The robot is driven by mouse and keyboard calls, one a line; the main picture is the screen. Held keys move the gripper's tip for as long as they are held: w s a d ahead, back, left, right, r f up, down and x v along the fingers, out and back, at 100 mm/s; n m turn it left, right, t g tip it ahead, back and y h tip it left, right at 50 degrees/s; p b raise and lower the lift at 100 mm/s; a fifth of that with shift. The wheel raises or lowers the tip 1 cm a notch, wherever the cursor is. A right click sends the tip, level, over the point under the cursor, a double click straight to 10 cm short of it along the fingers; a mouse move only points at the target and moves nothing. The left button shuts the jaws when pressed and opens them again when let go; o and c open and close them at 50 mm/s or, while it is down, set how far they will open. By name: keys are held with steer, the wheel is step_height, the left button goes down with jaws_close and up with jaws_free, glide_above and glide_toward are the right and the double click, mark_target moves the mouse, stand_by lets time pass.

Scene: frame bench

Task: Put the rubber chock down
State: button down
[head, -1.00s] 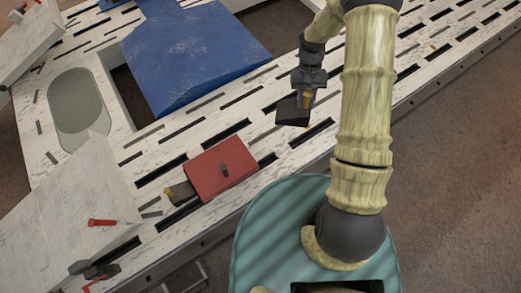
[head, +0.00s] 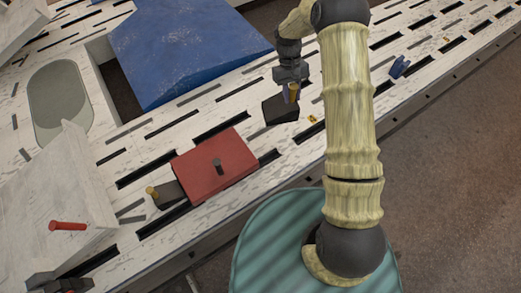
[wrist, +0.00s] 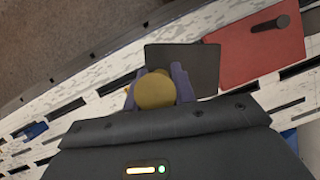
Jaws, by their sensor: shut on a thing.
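The rubber chock, a dark block (head: 281,110) with a yellow knob, hangs from my gripper (head: 291,93) over the slotted white bench in the head view. In the wrist view the yellow knob sits between the two purple fingers of my gripper (wrist: 157,90), which is shut on it. The dark flat body of the chock (wrist: 195,65) spreads beyond the fingers. I cannot tell whether its underside touches the bench.
A red block (head: 215,165) with a dark peg lies left of the chock. A dark piece with a yellow knob (head: 152,191) is beside it. A blue panel (head: 180,50) lies behind; a small blue item (head: 400,67) sits right. Bench (head: 235,205) near the front edge is clear.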

steer(key=w+a+f+n+b, duration=0.2)
steer(key=a+f+b, duration=0.1)
steer(key=f+b, duration=0.6)
steer(key=w+a+f+n+t+h+b, duration=0.1)
steer(key=a+f+b, duration=0.3)
steer(key=f+b, duration=0.5)
steer(key=w+n+b, duration=0.1)
steer(key=b, duration=0.3)
steer(key=shift+w+a+f+b, duration=0.15)
steer(key=shift+w+b, duration=0.2)
steer(key=shift+h, duration=0.3)
steer(key=shift+f+b, duration=0.75)
steer(key=shift+f, duration=1.75)
